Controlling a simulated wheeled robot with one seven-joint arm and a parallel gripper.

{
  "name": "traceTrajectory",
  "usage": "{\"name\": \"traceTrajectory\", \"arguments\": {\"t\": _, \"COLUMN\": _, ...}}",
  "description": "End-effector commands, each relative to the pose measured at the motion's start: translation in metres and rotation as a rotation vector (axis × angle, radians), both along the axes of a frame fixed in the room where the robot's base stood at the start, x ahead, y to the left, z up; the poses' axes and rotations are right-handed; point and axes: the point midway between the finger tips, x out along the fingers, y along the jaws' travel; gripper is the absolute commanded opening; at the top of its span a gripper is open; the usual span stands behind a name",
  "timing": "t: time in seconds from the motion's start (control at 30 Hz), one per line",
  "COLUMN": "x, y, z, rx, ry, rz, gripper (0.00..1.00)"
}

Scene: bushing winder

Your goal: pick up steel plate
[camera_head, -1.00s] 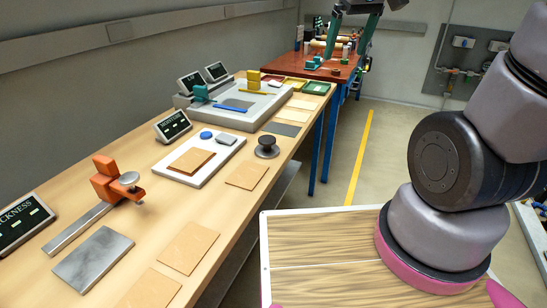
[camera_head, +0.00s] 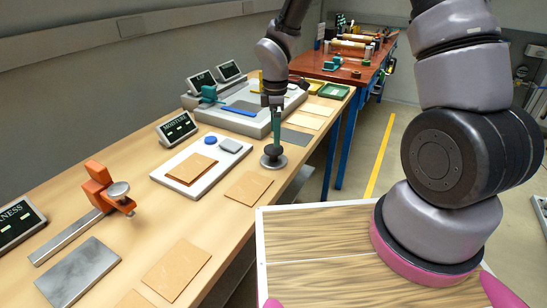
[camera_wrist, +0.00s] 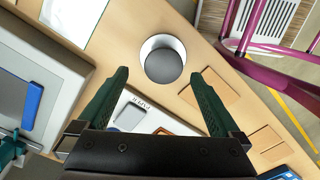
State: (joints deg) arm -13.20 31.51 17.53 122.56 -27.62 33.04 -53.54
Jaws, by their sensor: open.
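The steel plate (camera_head: 78,273) is a flat, bare grey rectangle. It lies on the wooden bench at the near left in the head view, in front of the orange clamp-like gauge. I cannot make it out in the wrist view. My gripper (camera_head: 275,125) is farther along the bench, well apart from the plate, pointing down over a round dark knob on a metal base (camera_head: 272,158). In the wrist view my gripper (camera_wrist: 160,78) has its green fingers spread and empty. The knob (camera_wrist: 164,66) shows between and just beyond the fingertips.
The orange gauge (camera_head: 100,190) with its long steel bar stands beside the plate. A white pad (camera_head: 200,182) holds a brown board, a blue disc and a grey block. Brown sheets (camera_head: 177,269) lie along the bench's front edge. A grey tray unit (camera_head: 240,118) stands behind.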

Motion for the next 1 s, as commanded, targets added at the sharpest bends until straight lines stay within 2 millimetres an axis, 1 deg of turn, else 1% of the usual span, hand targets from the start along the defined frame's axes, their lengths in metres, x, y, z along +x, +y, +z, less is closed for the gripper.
{"name": "traceTrajectory", "arguments": {"t": 0.03, "x": -0.001, "y": 0.000, "z": -0.008, "rx": -0.001, "ry": 0.002, "rz": 0.002, "gripper": 1.00}}
{"name": "traceTrajectory", "arguments": {"t": 0.07, "x": -0.001, "y": 0.000, "z": -0.011, "rx": -0.001, "ry": 0.002, "rz": 0.001, "gripper": 1.00}}
{"name": "traceTrajectory", "arguments": {"t": 0.27, "x": -0.002, "y": 0.000, "z": -0.026, "rx": -0.001, "ry": 0.002, "rz": 0.000, "gripper": 1.00}}
{"name": "traceTrajectory", "arguments": {"t": 0.4, "x": -0.007, "y": 0.002, "z": -0.047, "rx": -0.002, "ry": 0.003, "rz": 0.001, "gripper": 1.00}}
{"name": "traceTrajectory", "arguments": {"t": 0.53, "x": -0.006, "y": 0.002, "z": -0.063, "rx": -0.001, "ry": 0.002, "rz": -0.002, "gripper": 1.00}}
{"name": "traceTrajectory", "arguments": {"t": 0.63, "x": -0.006, "y": 0.002, "z": -0.069, "rx": -0.001, "ry": -0.001, "rz": -0.002, "gripper": 1.00}}
{"name": "traceTrajectory", "arguments": {"t": 0.83, "x": -0.005, "y": 0.002, "z": -0.069, "rx": 0.000, "ry": -0.001, "rz": -0.003, "gripper": 1.00}}
{"name": "traceTrajectory", "arguments": {"t": 0.87, "x": -0.005, "y": 0.002, "z": -0.069, "rx": 0.000, "ry": -0.001, "rz": -0.003, "gripper": 0.96}}
{"name": "traceTrajectory", "arguments": {"t": 0.9, "x": -0.005, "y": 0.002, "z": -0.069, "rx": 0.000, "ry": -0.001, "rz": -0.003, "gripper": 0.81}}
{"name": "traceTrajectory", "arguments": {"t": 0.97, "x": -0.005, "y": 0.002, "z": -0.069, "rx": 0.000, "ry": -0.001, "rz": -0.003, "gripper": 0.58}}
{"name": "traceTrajectory", "arguments": {"t": 1.0, "x": -0.005, "y": 0.002, "z": -0.069, "rx": 0.000, "ry": -0.001, "rz": -0.003, "gripper": 0.43}}
